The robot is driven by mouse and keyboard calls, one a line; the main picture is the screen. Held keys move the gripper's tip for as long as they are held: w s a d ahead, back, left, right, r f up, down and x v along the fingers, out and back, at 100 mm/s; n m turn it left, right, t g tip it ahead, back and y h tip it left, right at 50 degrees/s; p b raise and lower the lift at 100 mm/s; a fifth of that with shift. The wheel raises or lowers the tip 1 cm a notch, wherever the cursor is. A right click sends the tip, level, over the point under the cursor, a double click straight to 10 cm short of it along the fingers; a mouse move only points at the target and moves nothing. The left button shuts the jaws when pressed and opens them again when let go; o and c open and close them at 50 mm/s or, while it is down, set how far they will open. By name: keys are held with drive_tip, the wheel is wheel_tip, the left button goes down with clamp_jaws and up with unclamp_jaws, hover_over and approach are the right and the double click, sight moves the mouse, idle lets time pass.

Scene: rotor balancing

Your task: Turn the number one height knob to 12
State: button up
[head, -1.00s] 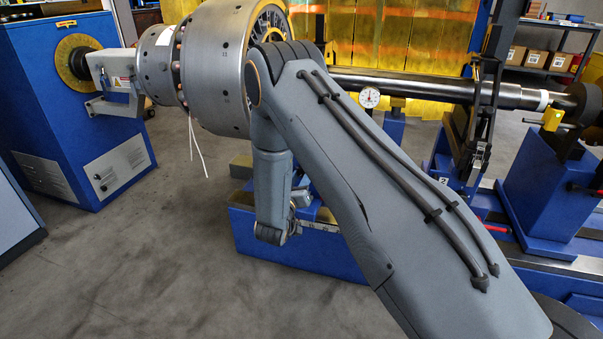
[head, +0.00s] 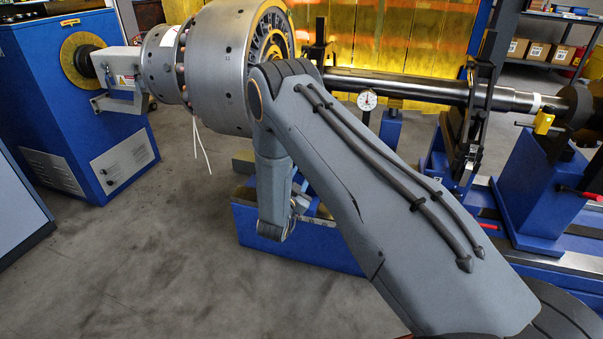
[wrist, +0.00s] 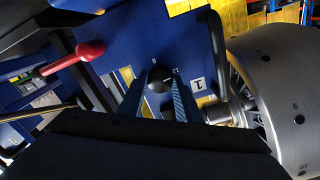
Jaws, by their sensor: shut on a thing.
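The height knob (wrist: 160,83) is a small dark round knob on a blue face in the wrist view. A white plate with a "1" (wrist: 197,84) is fixed just right of it. Small white marks, apparently "0" and "12", stand above the knob. My gripper (wrist: 158,78) has one finger on each side of the knob and is shut on it. The knob's exact setting is too small and dark to read. In the head view the knob and my fingers are hidden; only my arm shows, reaching down to the blue pedestal (head: 300,240).
A large grey rotor (head: 222,70) and its shaft (head: 420,88) lie behind my arm. A dial gauge (head: 367,100) stands by the shaft. In the wrist view, a red-handled lever (wrist: 88,52) is left of my fingers. Open floor (head: 130,260) lies at front left.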

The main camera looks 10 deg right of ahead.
drive_tip(key=shift+a+m, duration=0.1)
drive_tip(key=shift+m, duration=0.5)
drive_tip(key=o, duration=1.1)
drive_tip(key=shift+c, duration=0.2)
drive_tip(key=p+v, duration=0.2)
drive_tip(key=v, duration=0.5)
drive_tip(key=shift+s+a, duration=0.2)
drive_tip(key=shift+s, duration=0.15)
